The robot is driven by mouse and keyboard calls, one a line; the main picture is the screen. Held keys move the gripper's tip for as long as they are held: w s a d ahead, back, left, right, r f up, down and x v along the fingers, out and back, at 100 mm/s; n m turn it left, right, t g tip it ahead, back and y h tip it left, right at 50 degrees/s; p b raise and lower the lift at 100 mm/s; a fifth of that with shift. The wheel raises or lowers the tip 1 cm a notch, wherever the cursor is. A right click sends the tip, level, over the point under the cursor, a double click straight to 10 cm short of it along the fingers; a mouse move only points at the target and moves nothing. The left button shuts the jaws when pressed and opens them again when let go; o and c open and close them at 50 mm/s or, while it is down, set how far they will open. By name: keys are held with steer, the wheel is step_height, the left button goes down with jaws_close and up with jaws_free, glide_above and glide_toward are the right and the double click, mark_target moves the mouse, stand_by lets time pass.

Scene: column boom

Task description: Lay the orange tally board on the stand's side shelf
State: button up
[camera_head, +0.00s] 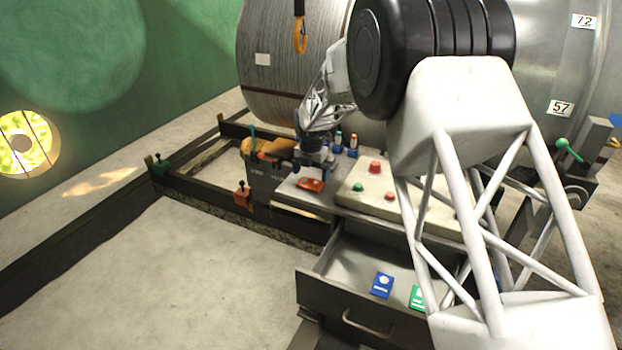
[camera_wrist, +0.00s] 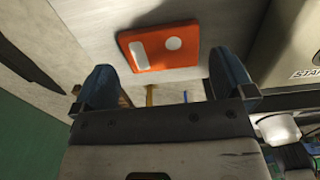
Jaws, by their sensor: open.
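The orange tally board (camera_head: 311,185) lies flat on the stand's grey side shelf (camera_head: 289,189), near its front edge. In the wrist view the board (camera_wrist: 160,58) shows a white rectangle and a white round spot, with bare shelf (camera_wrist: 105,20) around it. My gripper (camera_head: 314,169) is just above and behind the board in the head view. In the wrist view its two blue fingers (camera_wrist: 164,75) are spread wide, with the board beyond and between them. No finger visibly touches the board. The gripper is empty.
A cream panel (camera_head: 352,208) with red and green buttons lies right of the shelf. Below is an open drawer (camera_head: 340,262) with a blue card (camera_head: 382,285) and a green card (camera_head: 417,297). A dark bin (camera_head: 265,180) with orange items stands left. Small bottles (camera_head: 352,146) stand behind.

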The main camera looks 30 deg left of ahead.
mark_target(312, 182)
step_height(312, 182, up, 9)
stand_by(0.4)
stand_by(0.4)
stand_by(0.5)
steer(key=s+d+r+m, duration=0.5)
steer(key=d+r+m, duration=0.1)
steer(key=d, duration=0.6)
steer(key=s+d+r+m+t, duration=0.1)
steer(key=s+d+r+m, duration=0.4)
steer(key=d, duration=0.7)
steer(key=s+d+r+m, duration=0.4)
steer(key=d+r+m, duration=0.2)
steer(key=d, duration=0.7)
steer(key=s+d+m+t, duration=0.1)
steer(key=s+d+m, duration=0.8)
steer(key=s+d, duration=0.5)
steer(key=s+d+f+m, duration=0.2)
steer(key=s+m, duration=0.3)
steer(key=s, duration=0.3)
steer(key=s+d+f+m, duration=0.2)
steer(key=s+d+m, duration=0.3)
steer(key=s, duration=0.4)
steer(key=shift+s+d+t, duration=0.15)
steer(key=shift+d+t, duration=0.05)
steer(key=shift+t, duration=0.1)
